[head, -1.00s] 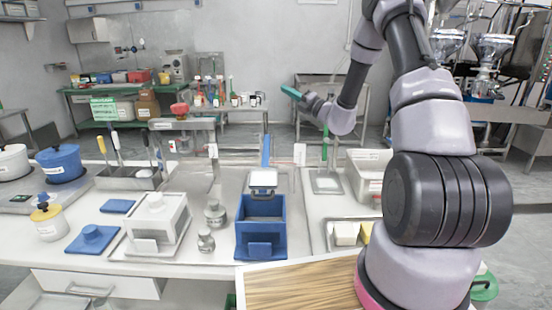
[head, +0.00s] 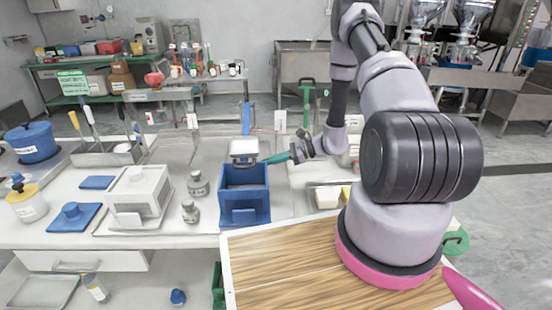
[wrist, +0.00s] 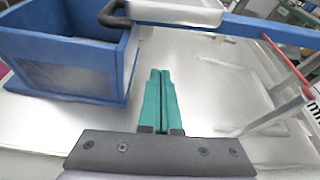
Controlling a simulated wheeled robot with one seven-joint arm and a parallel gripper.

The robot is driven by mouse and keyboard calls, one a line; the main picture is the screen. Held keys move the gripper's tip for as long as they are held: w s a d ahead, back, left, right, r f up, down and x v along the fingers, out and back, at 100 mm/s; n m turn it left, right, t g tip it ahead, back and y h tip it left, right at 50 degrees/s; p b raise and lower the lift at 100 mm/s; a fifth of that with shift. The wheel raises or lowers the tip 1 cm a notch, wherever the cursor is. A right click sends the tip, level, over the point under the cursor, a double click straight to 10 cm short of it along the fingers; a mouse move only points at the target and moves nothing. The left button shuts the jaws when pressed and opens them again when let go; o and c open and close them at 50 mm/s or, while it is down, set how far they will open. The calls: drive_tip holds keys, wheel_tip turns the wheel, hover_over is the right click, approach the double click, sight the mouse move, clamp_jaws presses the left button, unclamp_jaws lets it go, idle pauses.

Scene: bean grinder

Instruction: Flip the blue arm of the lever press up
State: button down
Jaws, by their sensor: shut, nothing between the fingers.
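The lever press has a blue box-shaped body (head: 244,206), with a pale plate (head: 244,147) above its open top. Its narrow blue arm (head: 246,118) extends behind the plate. In the wrist view, the blue arm (wrist: 270,29) runs rightward from the plate (wrist: 175,11), roughly level, and the box (wrist: 62,66) is at left. My gripper (head: 270,159) is just right of the press, its teal fingers pointing left toward it. In the wrist view, the fingers (wrist: 160,74) are together and empty, below the plate in the picture and apart from the arm.
A white box device (head: 137,196) and grey weights (head: 198,184) stand left of the press. A tray with pale blocks (head: 327,197) is at right. A label stand (wrist: 290,108) is near the blue arm's far end.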

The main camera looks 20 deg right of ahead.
sight(256, 156)
drive_tip(key=x, duration=0.5)
drive_tip(key=shift+a, duration=0.2)
wheel_tip(256, 156, up, 3)
drive_tip(key=shift+s+d+f, duration=0.1)
drive_tip(key=shift+s+d, duration=0.05)
drive_tip(key=shift+s, duration=0.05)
drive_tip(key=shift+r, duration=0.6)
